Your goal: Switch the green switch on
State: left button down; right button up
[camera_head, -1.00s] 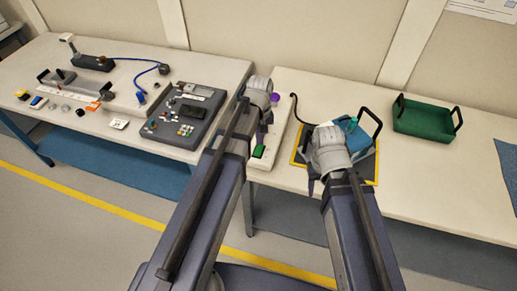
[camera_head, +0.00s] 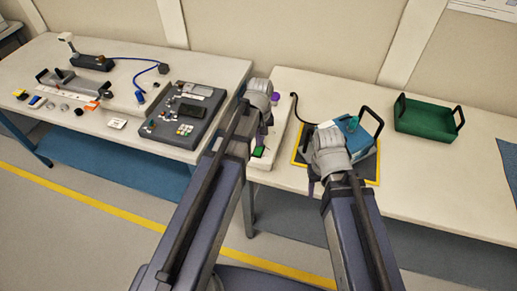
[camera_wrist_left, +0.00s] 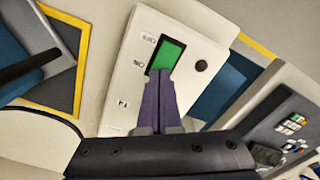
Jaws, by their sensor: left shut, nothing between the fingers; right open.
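The green switch (camera_head: 259,151) sits on a pale panel (camera_head: 262,166) at the near edge of the right bench. In the left wrist view, the green switch (camera_wrist_left: 172,52) is a bright green rocker in a dark frame, with small printed labels beside it. My left gripper (camera_head: 264,139) is shut and empty, pointing down at the panel. In the left wrist view its purple fingertips (camera_wrist_left: 160,74) overlap the lower end of the switch; I cannot tell whether they touch it. My right gripper (camera_head: 311,188) is open beside the blue container, its fingers mostly hidden by the wrist.
A blue container (camera_head: 354,138) with a dark handle stands on a yellow-edged mat (camera_head: 372,170). A green tray (camera_head: 424,117) stands further right. A grey control box (camera_head: 192,98) and small parts lie on the left bench. A round dark knob (camera_wrist_left: 201,66) is on the switch panel.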

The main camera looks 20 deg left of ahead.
pick_arm(q)
jog(key=shift+f, duration=0.25)
jog(key=shift+r, duration=0.15)
notch_tip(320, 180, up, 7)
jog(key=p, duration=0.7)
dwell(0.3)
jog(key=shift+s, duration=0.1)
jog(key=s+d+m+y, duration=0.1)
jog(key=s+d+m, duration=0.8)
jog(key=s, duration=0.5)
jog(key=shift+s+d, duration=0.15)
jog(key=shift+d, duration=0.6)
